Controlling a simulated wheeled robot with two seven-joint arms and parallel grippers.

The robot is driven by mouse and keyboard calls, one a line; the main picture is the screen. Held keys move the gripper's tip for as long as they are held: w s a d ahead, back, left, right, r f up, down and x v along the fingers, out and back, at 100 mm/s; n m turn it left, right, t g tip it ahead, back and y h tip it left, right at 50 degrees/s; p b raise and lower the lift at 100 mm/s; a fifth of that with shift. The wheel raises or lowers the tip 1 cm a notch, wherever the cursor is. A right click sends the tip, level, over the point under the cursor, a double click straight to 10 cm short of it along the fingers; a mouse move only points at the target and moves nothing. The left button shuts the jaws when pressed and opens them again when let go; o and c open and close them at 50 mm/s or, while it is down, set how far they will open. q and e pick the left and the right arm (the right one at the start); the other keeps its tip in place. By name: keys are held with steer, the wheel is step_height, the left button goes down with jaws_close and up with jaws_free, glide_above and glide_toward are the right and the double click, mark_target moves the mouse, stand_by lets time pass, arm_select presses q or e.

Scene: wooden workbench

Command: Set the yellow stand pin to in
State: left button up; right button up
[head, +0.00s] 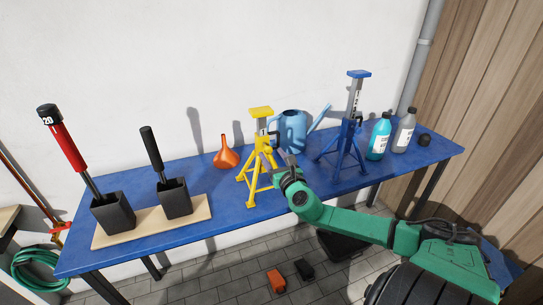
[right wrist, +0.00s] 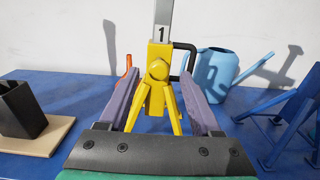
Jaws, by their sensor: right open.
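The yellow stand (head: 260,153) stands upright on the blue bench, with splayed legs and a flat yellow top. In the right wrist view the stand (right wrist: 158,72) is straight ahead, its grey column (right wrist: 163,32) marked "1". A black bent pin handle (right wrist: 191,47) sticks out at the right of its collar; how deep the pin sits cannot be told. My right gripper (head: 273,157) is at the stand's right front. In its wrist view the gripper (right wrist: 162,80) is open, its fingers either side of the stand in the picture, gripping nothing. My left gripper is out of view.
A blue watering can (head: 293,130) stands behind the yellow stand, an orange funnel (head: 226,155) to its left. Right are a blue stand (head: 345,135) and bottles (head: 379,138). Left, a wooden board (head: 130,232) carries black holders with handles. Bare bench lies between board and stand.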

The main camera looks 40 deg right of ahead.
steer(key=shift+w+d, duration=0.2)
steer(key=shift+w, duration=0.45)
steer(key=shift+c, duration=0.3)
jaws_close()
stand_by(0.7)
